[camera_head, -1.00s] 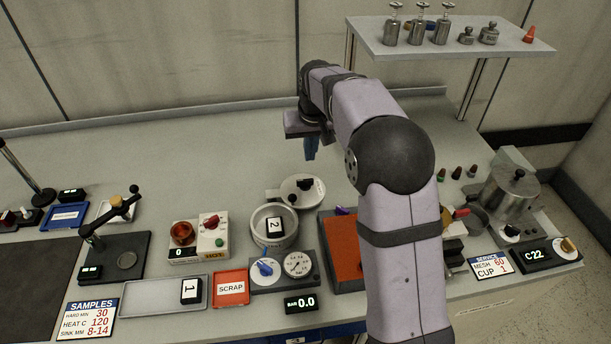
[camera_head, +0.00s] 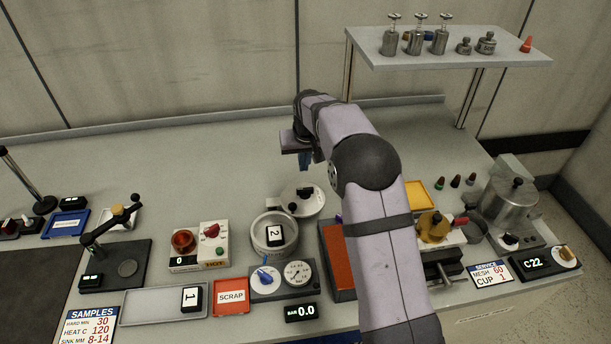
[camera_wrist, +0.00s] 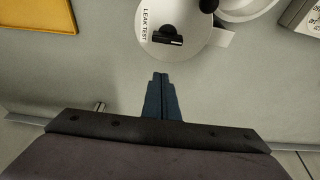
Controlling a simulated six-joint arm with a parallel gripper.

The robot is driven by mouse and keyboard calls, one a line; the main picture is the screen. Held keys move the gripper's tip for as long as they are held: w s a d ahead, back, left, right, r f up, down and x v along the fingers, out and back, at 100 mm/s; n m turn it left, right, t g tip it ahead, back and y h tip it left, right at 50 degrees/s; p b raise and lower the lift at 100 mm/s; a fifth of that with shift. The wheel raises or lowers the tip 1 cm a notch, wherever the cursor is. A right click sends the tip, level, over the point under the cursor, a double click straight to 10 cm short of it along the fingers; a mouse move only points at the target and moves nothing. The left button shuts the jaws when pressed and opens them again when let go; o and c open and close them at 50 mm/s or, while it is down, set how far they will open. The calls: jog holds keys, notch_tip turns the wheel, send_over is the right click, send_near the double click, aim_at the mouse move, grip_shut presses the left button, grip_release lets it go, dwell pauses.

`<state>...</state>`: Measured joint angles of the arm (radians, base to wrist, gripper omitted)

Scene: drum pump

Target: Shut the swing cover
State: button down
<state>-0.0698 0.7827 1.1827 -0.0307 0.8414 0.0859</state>
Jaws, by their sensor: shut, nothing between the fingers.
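The swing cover is a round white lid (camera_head: 314,205) with a black handle, swung aside behind the round leak-test pot (camera_head: 254,240). The pot is open at the top, and a block marked 2 (camera_head: 275,235) shows inside it. In the wrist view the cover (camera_wrist: 190,45) reads LEAK TEST and lies just beyond my fingertips, with the pot's rim (camera_wrist: 243,14) at the upper right. My gripper (camera_head: 305,168) is shut and empty, pointing down behind the cover. In the wrist view my gripper (camera_wrist: 160,76) is apart from the cover's edge.
A gauge panel with a blue knob (camera_head: 264,275) stands in front of the pot. A red-topped unit (camera_head: 338,255) is to its right, partly behind my arm. A yellow tray (camera_wrist: 38,14) lies at the wrist view's upper left. The bench behind the cover is clear.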

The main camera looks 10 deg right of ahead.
aim_at(304, 183)
jog(key=p+x, duration=0.1)
jog(key=x, duration=0.3)
jog(key=shift+s+r+p, duration=0.1)
jog(key=shift+s+p, duration=0.3)
jog(key=shift+s, duration=0.3)
jog(key=shift+s+r+p, duration=0.15)
jog(key=shift+s+p, duration=0.2)
jog(key=shift+s, duration=0.35)
jog(key=shift+s+f, duration=0.1)
jog(key=shift+s, duration=0.55)
jog(key=shift+s+f, duration=0.1)
